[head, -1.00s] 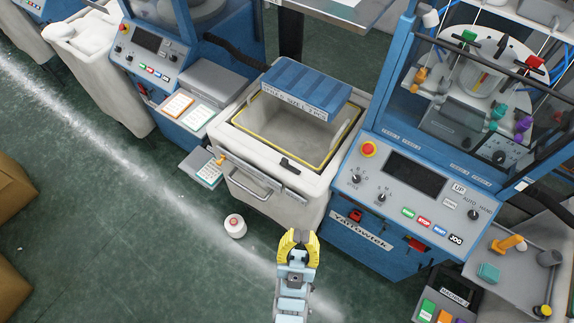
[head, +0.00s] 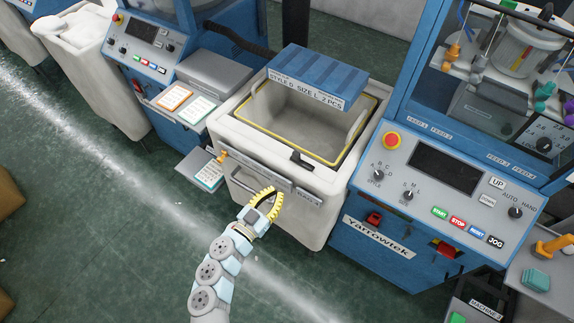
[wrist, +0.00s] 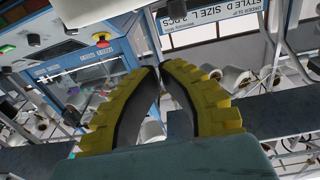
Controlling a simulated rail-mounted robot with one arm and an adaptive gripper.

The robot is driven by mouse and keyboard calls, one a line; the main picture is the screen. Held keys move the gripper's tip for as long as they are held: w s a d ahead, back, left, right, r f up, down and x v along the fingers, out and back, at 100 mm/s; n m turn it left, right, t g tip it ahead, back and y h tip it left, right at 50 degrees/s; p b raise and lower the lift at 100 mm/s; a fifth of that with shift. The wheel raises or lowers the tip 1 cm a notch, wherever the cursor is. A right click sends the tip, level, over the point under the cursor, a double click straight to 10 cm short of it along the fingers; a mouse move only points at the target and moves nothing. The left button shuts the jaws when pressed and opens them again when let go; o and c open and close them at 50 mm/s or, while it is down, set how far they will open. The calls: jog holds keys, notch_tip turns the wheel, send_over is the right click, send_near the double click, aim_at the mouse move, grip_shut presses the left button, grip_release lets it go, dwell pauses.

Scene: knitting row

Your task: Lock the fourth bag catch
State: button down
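The pale bag bin (head: 228,130) has a yellow-edged opening and stands between two blue machines. A small black catch lever (head: 301,160) sits on its front rim, tilted down to the right. My gripper (head: 272,192), with yellow ribbed fingers, is in front of the bin's front face, below and left of the black lever. In the wrist view (wrist: 160,70) the fingertips nearly meet, with nothing seen between them. I cannot tell whether they touch the bin. The catch does not show clearly in the wrist view.
A blue ribbed cover (head: 318,72) with a size label lies over the back of the bin. A control panel with a red stop button (head: 392,140) stands close on the right. Paper cards (head: 198,108) are at the left. Green floor (head: 100,220) is open at front left.

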aim_at(296, 156)
jog(key=shift+w+a+f+n+y, duration=0.15)
jog(key=shift+w+a+f+y, duration=0.15)
jog(key=shift+a, duration=0.3)
jog(key=shift+w+a+f+n+y, duration=0.1)
jog(key=shift+w+a+f+n, duration=0.1)
jog(key=shift+a+f, duration=0.3)
jog(key=shift+w+r, duration=0.1)
jog(key=shift+r, duration=0.05)
jog(key=x, duration=1.3)
jog(key=shift+w+d, duration=0.2)
jog(key=shift+w, duration=0.15)
jog(key=shift+a, duration=0.1)
